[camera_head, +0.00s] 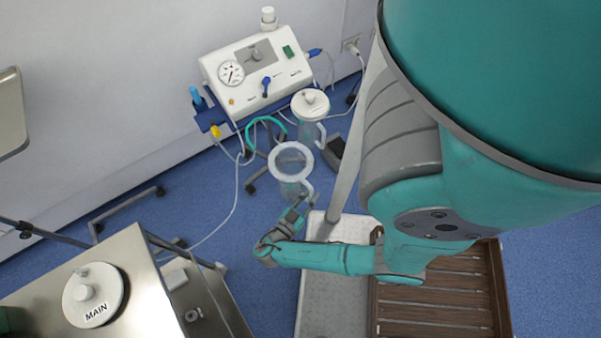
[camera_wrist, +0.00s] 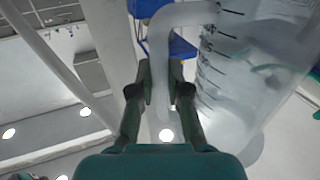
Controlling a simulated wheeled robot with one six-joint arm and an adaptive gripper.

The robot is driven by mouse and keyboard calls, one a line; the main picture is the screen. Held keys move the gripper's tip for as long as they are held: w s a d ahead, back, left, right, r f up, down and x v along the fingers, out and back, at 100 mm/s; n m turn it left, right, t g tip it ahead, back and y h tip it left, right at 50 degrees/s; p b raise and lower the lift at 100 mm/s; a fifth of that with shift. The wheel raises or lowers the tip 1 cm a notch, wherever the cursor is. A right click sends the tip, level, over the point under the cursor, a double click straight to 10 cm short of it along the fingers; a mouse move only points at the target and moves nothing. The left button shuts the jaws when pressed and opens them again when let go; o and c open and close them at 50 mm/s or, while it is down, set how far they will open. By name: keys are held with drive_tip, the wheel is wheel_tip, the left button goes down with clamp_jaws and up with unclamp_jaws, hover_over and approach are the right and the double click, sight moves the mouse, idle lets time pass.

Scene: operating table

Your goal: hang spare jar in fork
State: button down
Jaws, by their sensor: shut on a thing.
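The spare jar (camera_head: 291,164) is clear with a whitish rim and no lid. My gripper (camera_head: 297,207) is shut on its handle, and the jar hangs upright in the air. In the wrist view the fingers (camera_wrist: 166,90) close on the pale handle (camera_wrist: 164,60), and the marked jar body (camera_wrist: 250,70) is to their right. The teal fork (camera_head: 266,119) is an open curved holder below the front of the suction unit. It looks empty. The jar is beyond my gripper, just on the near side of the fork; the exact gap cannot be told.
The white suction unit (camera_head: 258,68) with a gauge stands by the wall. A lidded jar (camera_head: 310,107) hangs right of the fork. Hoses and a blue holder (camera_head: 208,117) are at the left. A steel cabinet with a lid marked MAIN (camera_head: 95,295) stands at the lower left.

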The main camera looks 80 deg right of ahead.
drive_tip(key=shift+w+d+f, duration=0.2)
drive_tip(key=shift+w+d, duration=1.1)
drive_tip(key=shift+d, duration=0.2)
drive_tip(key=shift+w+d+f, duration=0.15)
drive_tip(key=shift+w+d, duration=1.15)
drive_tip(key=shift+d, duration=0.2)
drive_tip(key=shift+w+d+f, duration=0.3)
drive_tip(key=shift+w+d, duration=0.65)
drive_tip(key=shift+d, duration=0.2)
drive_tip(key=shift+w+d+f, duration=0.3)
drive_tip(key=shift+w+d, duration=0.7)
drive_tip(key=shift+d, duration=0.1)
drive_tip(key=shift+w+d+f, duration=0.3)
drive_tip(key=shift+w+d, duration=0.65)
drive_tip(key=shift+d, duration=0.2)
drive_tip(key=c, duration=1.1)
unclamp_jaws()
drive_tip(key=shift+o, duration=0.2)
drive_tip(key=shift+a, duration=0.15)
drive_tip(key=v, duration=1.1)
drive_tip(key=shift+w+a, duration=0.15)
drive_tip(key=shift+a, duration=0.2)
